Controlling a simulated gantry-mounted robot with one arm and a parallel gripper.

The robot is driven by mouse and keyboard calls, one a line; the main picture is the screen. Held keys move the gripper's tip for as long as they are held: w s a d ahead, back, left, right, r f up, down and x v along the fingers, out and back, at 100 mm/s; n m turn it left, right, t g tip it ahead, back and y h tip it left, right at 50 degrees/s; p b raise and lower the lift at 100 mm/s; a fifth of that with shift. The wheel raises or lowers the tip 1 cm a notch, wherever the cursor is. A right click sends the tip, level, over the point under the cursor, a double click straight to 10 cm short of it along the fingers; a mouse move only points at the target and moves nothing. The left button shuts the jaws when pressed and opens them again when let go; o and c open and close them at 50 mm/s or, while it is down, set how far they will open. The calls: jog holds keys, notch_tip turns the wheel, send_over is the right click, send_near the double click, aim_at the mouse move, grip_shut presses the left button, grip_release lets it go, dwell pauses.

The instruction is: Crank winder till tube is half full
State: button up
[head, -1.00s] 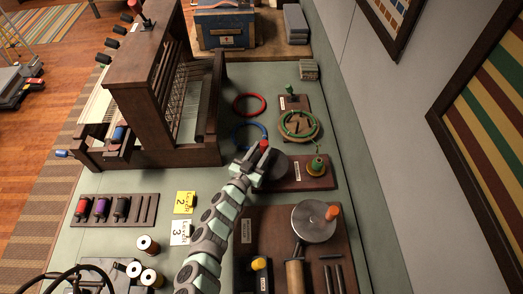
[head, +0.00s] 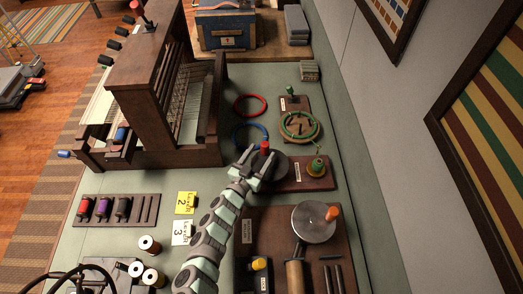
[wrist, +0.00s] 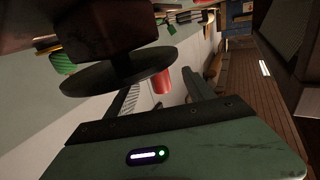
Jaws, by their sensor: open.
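The winder's dark round crank disk (head: 272,167) carries an upright red knob (head: 265,147) on its far left edge. Its board (head: 300,184) also holds a tube (head: 317,167) with green yarn on it at the right. How full the tube is cannot be judged from here. A green yarn ring (head: 300,125) lies on the round wooden holder behind, with a strand running to the tube. My gripper (head: 260,158) is open, its fingers near the red knob. In the wrist view the knob (wrist: 162,82) appears between the fingers, below the disk (wrist: 115,72); contact is unclear.
A loom (head: 180,100) stands at the left. A red ring (head: 250,105) and a blue ring (head: 250,135) lie on the table. A second board with a metal disk (head: 314,222) and orange knob is in front. The wall is close at the right.

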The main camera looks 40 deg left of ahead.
jog(key=shift+p+v, duration=1.05)
jog(key=shift+v, duration=0.75)
jog(key=p+v, duration=0.2)
jog(key=v, duration=0.2)
jog(key=shift+r, duration=0.1)
